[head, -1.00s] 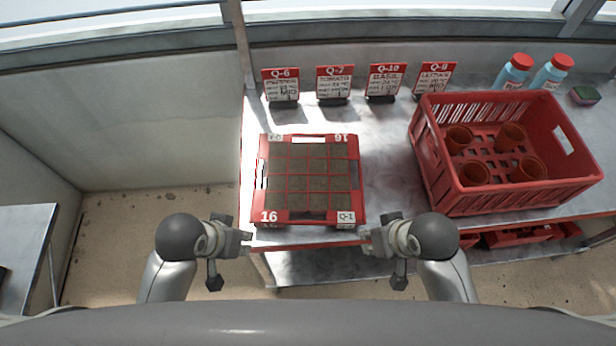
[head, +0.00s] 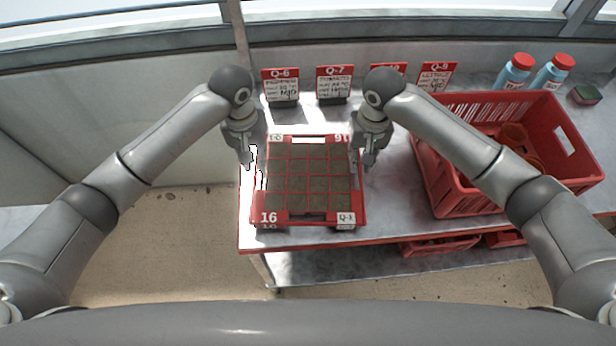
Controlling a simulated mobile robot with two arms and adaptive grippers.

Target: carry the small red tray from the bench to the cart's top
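The small red tray (head: 358,205) lies flat on the metal bench (head: 395,205), near its left end. It has a grid of dark soil cells and labels "16" and "Q-1". My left gripper (head: 247,158) points down at the tray's left side. My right gripper (head: 368,158) points down at its right side. Both are close to the tray's side walls; I cannot tell whether they touch it or how far their fingers are apart. A grey surface (head: 18,222) at the far left edge may be the cart's top; my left arm mostly hides it.
A large red crate (head: 455,203) with brown pots stands right of the tray, partly behind my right arm. Sign cards, including Q-6 (head: 281,85) and Q-7 (head: 334,82), stand behind the tray. Two blue bottles (head: 515,72) and a sponge (head: 585,95) are at the back right.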

